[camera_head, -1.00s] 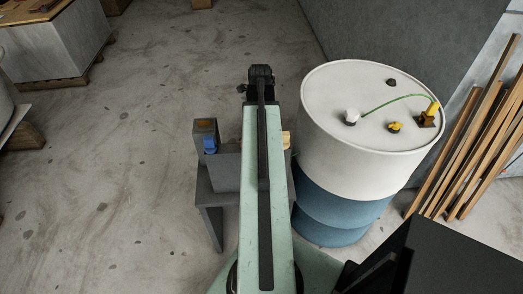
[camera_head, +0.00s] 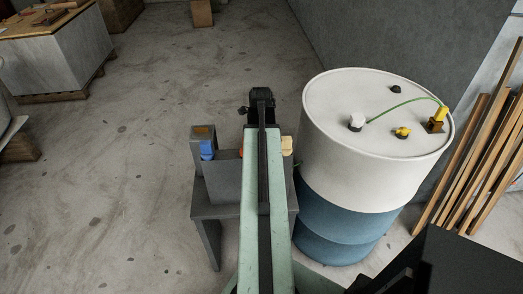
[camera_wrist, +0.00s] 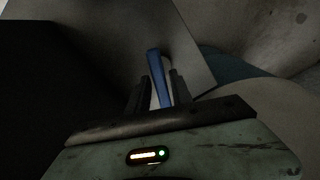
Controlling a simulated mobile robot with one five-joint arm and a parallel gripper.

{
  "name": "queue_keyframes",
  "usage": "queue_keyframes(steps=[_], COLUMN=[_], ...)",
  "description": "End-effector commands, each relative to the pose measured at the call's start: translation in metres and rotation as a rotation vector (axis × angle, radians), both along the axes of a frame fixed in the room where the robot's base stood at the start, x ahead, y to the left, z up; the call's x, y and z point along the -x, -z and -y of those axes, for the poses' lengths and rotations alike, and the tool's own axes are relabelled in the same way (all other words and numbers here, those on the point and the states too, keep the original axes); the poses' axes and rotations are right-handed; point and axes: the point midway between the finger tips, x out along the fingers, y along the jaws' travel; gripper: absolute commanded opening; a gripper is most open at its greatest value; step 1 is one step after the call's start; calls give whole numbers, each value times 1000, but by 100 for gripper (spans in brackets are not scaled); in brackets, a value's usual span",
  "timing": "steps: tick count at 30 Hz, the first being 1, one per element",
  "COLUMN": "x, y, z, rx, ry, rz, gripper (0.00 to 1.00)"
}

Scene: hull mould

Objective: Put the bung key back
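In the wrist view my gripper (camera_wrist: 160,82) has its two dark fingers close together around a narrow blue handle (camera_wrist: 154,66), which I take for the bung key. It sticks out past the fingertips, slightly tilted; it appears gripped, though contact is hard to see in the dark. A grey stand (camera_head: 218,183) is partly behind my arm. It bears a blue piece (camera_head: 207,150) at its left end, an orange bit beside the arm and a cream piece (camera_head: 287,145) at right.
A white-and-blue drum (camera_head: 345,170) stands close right of the stand. Its top carries a white cap (camera_head: 356,121), a yellow fitting (camera_head: 402,133) and a yellow clamp (camera_head: 437,121) with a green wire. Timber strips (camera_head: 478,165) lean at far right.

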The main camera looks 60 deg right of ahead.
Motion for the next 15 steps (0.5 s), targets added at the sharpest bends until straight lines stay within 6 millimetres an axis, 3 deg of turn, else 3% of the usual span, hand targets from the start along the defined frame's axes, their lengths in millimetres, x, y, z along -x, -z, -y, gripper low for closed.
queue_keyframes(steps=[10,15], x=[0,1], y=[-1,-13], z=[0,0], rx=[0,0], ry=[1,1], rz=[0,0], gripper=[38,38])
